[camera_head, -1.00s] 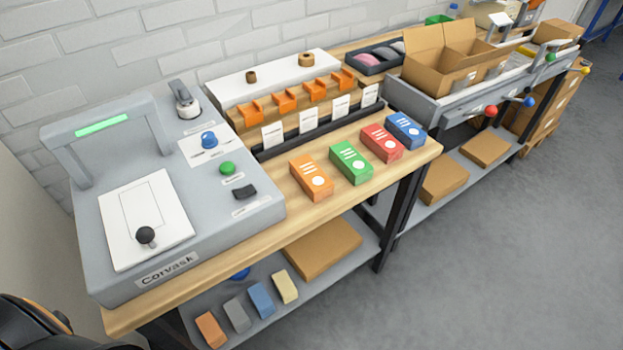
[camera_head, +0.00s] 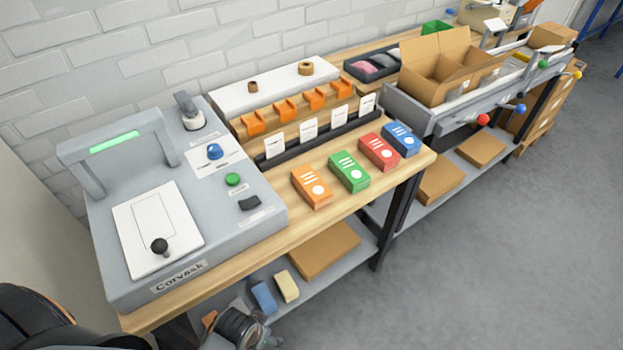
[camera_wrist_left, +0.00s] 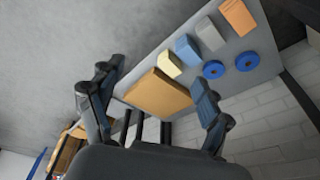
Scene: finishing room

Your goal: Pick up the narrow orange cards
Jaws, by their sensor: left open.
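An orange card box with white marks (camera_head: 311,186) lies on the wooden bench, leftmost in a row with green, red and blue boxes. A plain narrow orange block (camera_head: 209,319) lies on the grey lower shelf, mostly hidden in the head view. The same orange block shows whole in the left wrist view (camera_wrist_left: 238,18), at the end of a row with grey, blue and cream blocks. My left gripper (camera_head: 243,328) is over the front of the lower shelf. In the left wrist view, its fingers (camera_wrist_left: 158,76) are spread wide and empty, apart from the blocks. My right gripper is out of view.
A flat cardboard piece (camera_wrist_left: 160,94) lies on the lower shelf, near the blocks. Two blue rings (camera_wrist_left: 247,62) are beside them. The bench top (camera_head: 400,178) overhangs the shelf. A grey machine (camera_head: 110,255) fills the bench's left end. The floor at right is clear.

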